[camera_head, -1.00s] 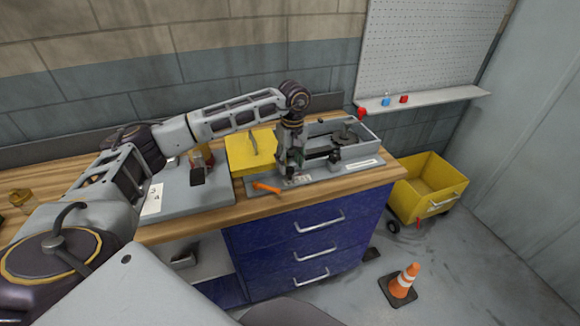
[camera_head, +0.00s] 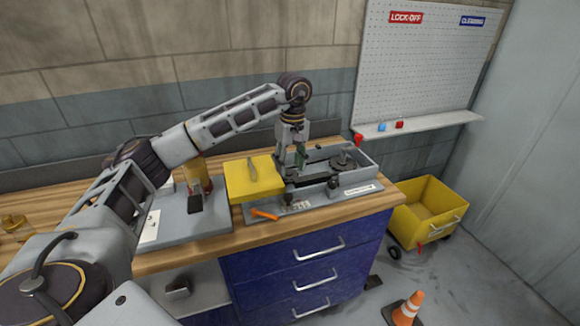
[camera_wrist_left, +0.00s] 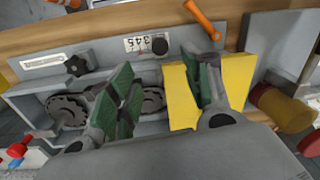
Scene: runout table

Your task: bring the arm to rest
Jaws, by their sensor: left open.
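My left arm comes in from the left in the head view and reaches over the bench. My left gripper (camera_head: 300,158) points down above the grey machine tray (camera_head: 345,190), beside the yellow block (camera_head: 253,178). In the left wrist view its two green-padded fingers (camera_wrist_left: 165,95) stand apart with nothing held between them. The yellow block (camera_wrist_left: 228,88) shows behind the right-hand finger there. The orange lever (camera_head: 264,213) lies at the tray's front left; it also shows in the left wrist view (camera_wrist_left: 203,18). My right gripper is not in view.
The wooden bench (camera_head: 345,212) has blue drawers (camera_head: 310,260) below. A yellow bin (camera_head: 428,210) and an orange cone (camera_head: 408,308) stand on the floor at right. A pegboard shelf (camera_head: 420,124) holds small blue and red items. Open air lies above the bench.

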